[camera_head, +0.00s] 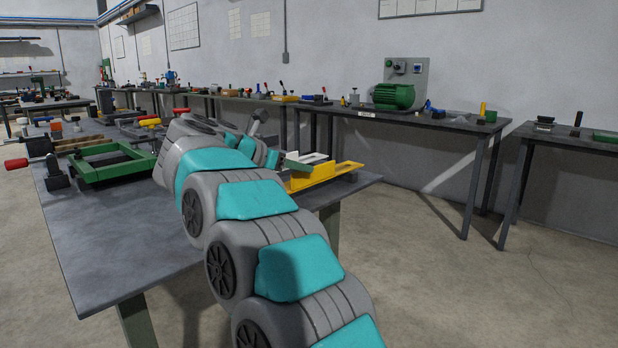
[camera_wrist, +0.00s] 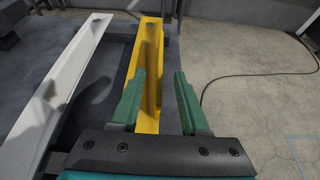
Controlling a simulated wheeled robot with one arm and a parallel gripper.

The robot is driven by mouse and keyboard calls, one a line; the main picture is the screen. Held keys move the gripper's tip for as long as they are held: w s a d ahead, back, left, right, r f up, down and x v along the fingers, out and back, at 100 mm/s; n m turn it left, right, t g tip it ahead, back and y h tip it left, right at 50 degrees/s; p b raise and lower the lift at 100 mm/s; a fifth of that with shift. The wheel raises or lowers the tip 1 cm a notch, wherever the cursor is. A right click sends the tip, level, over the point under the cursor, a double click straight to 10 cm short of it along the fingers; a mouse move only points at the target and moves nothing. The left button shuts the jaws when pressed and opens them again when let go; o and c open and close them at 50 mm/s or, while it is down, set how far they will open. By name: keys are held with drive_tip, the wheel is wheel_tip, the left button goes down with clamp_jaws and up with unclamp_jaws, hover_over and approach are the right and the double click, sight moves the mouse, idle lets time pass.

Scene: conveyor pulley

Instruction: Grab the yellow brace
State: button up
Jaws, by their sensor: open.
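The yellow brace (camera_wrist: 149,50) is a long yellow angle-shaped bar. It lies near the table's right edge in the wrist view, running away from my gripper. It also shows in the head view (camera_head: 318,175), partly hidden behind my arm. My gripper (camera_wrist: 158,88) is open, with its two green fingers apart. In the wrist view the left finger overlaps the near part of the brace and the right finger is to the right of it. No contact can be made out. In the head view my gripper (camera_head: 287,161) is at the brace's left end, mostly hidden.
A white bar (camera_wrist: 60,85) lies left of the brace, roughly alongside it. A green frame (camera_head: 110,163) sits on the grey table (camera_head: 110,235) farther left. A long bench with a green motor (camera_head: 394,96) stands along the wall. Open floor lies right of the table.

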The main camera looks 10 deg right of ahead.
drive_tip(key=p+x, duration=0.1)
drive_tip(key=x, duration=0.5)
drive_tip(key=shift+w+d, duration=0.15)
drive_tip(key=shift+d, duration=0.05)
drive_tip(key=shift+c, duration=0.3)
drive_tip(key=shift+r, duration=0.1)
clamp_jaws()
idle(0.8)
